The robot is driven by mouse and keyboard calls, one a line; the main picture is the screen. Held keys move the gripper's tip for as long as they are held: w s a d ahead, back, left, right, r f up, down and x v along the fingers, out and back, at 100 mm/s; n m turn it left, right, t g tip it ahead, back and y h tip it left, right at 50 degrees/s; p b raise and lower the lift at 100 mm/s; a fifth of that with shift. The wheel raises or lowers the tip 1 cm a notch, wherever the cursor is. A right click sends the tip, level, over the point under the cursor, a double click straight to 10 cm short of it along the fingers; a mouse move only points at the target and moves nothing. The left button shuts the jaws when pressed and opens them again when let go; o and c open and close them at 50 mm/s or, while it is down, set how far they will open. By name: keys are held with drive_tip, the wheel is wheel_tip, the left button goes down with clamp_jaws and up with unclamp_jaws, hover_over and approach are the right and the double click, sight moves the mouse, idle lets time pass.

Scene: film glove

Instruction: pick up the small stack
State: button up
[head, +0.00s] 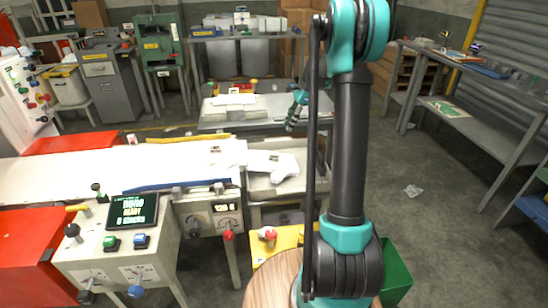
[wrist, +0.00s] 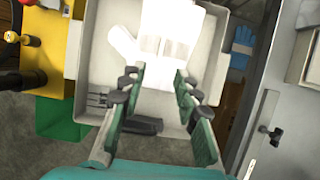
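A small stack of white glove-shaped film (head: 272,163) lies on a pale tray (head: 262,184) at the right end of the white conveyor. In the wrist view the white stack (wrist: 170,32) lies in the upper middle of the tray (wrist: 100,60), past my fingertips. In the head view my gripper (head: 295,107) hangs above and beyond the stack, partly hidden by my arm. The wrist view does not show clearly how high it is over the tray.
A console with a screen (head: 133,211) stands at the front left, beside the white belt (head: 90,173). A yellow surface (head: 272,245) and a green bin (head: 396,272) are near my base. A blue glove (wrist: 240,45) shows right of the tray. Floor at the right is mostly clear.

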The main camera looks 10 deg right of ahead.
sight(271, 162)
drive_tip(key=x, duration=1.7)
drive_tip(key=shift+w+a+f, duration=0.1)
drive_tip(key=shift+w+a, duration=0.15)
drive_tip(key=shift+w, duration=0.05)
drive_tip(key=shift+c, duration=0.3)
clamp_jaws()
